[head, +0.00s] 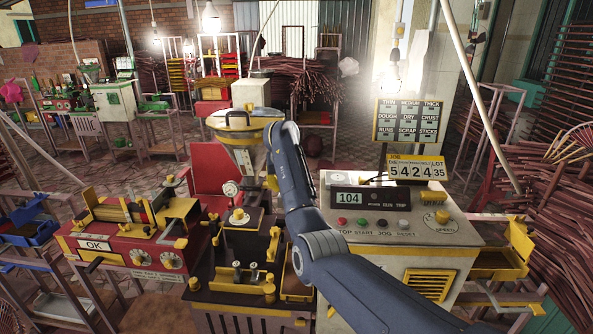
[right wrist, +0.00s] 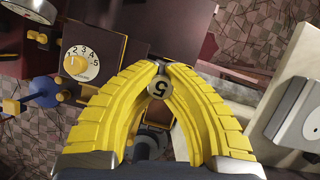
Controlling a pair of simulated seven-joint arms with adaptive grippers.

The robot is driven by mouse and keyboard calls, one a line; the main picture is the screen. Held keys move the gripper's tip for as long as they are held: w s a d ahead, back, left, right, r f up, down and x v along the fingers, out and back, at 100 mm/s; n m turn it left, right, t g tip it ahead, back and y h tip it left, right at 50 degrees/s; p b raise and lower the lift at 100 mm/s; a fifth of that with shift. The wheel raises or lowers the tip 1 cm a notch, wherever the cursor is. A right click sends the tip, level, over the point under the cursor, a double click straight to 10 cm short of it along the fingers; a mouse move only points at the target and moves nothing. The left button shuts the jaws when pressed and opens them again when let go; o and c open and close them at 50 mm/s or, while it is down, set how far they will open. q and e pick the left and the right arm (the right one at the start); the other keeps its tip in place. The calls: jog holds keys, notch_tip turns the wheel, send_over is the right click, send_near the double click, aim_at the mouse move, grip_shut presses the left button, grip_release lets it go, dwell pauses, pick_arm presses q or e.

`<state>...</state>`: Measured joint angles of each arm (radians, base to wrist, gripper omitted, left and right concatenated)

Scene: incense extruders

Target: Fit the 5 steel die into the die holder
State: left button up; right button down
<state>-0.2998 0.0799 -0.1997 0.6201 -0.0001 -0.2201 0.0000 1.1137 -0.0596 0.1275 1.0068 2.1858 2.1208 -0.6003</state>
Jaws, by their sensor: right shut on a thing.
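My right gripper (right wrist: 163,68) is shut on a small round steel die marked 5 (right wrist: 160,88), which shows between the yellow fingertips in the right wrist view. In the head view my right arm reaches in from the lower right. Only a bit of its yellow gripper (head: 271,183) shows beside the arm, and the die is hidden there. The dark extruder block with a gauge (head: 230,188) stands just left of the gripper. I cannot tell which part is the die holder. My left gripper is not in view.
A dark stand (head: 228,288) with small steel pegs is in front. A red machine (head: 130,235) with an OK sign stands left. A control console (head: 400,215) reading 104 stands right, under my arm. A numbered dial (right wrist: 82,65) shows in the wrist view.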

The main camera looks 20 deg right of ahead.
aim_at(279, 197)
jog(key=shift+a+f+n, duration=0.3)
jog(key=shift+a+f, duration=0.3)
jog(key=shift+a, duration=0.05)
notch_tip(279, 197, down, 6)
jog(key=shift+a, duration=0.15)
jog(key=shift+f, duration=0.1)
jog(key=shift+f+n+y, duration=0.1)
jog(key=shift+n+y, duration=0.2)
dwell(0.8)
jog(key=shift+f, duration=2.45)
dwell(2.0)
jog(key=c, duration=1.5)
grip_release()
jog(key=v, duration=1.2)
